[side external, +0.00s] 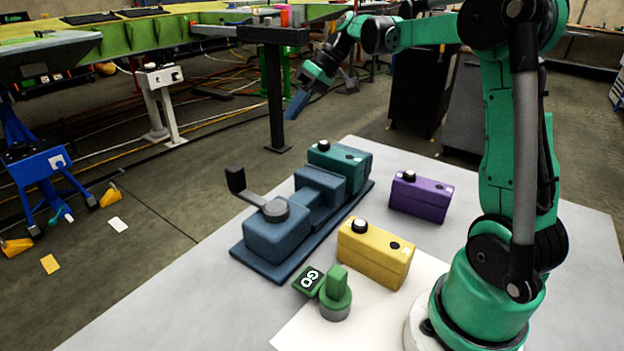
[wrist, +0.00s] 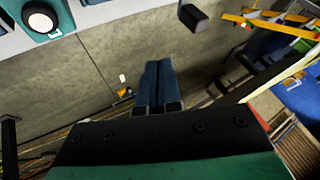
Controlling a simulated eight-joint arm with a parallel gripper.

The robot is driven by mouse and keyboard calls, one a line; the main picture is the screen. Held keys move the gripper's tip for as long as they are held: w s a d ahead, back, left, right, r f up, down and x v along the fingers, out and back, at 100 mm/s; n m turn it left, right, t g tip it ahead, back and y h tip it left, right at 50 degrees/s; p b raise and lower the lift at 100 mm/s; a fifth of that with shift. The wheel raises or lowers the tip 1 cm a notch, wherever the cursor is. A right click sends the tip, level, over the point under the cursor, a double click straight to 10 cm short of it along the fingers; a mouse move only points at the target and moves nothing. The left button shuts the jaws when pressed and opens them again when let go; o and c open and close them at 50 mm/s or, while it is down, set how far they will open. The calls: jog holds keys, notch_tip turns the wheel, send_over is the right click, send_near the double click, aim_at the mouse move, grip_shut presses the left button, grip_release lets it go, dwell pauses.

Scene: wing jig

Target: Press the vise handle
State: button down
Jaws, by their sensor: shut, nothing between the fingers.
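The blue vise (side external: 275,240) stands on the grey table. Its handle (side external: 262,200) is a grey lever running from a round hub to an upright dark grip (side external: 236,180) at the left. My gripper (side external: 294,108) is high above and behind the vise, well apart from the handle, with its blue fingers together and empty. In the wrist view the closed fingers (wrist: 160,72) point toward the floor. A dark block at the top there, probably the handle's grip (wrist: 193,17), is ahead and right of the fingertips.
A purple box (side external: 420,197), a yellow box (side external: 375,255) and a green GO part (side external: 310,281) stand nearby. A green wing structure (side external: 150,35) is behind.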

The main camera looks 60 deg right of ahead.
jog(key=w+a+f, duration=0.3)
jog(key=a+f, duration=0.5)
jog(key=shift+w+a, duration=0.35)
jog(key=shift+w+a, duration=0.1)
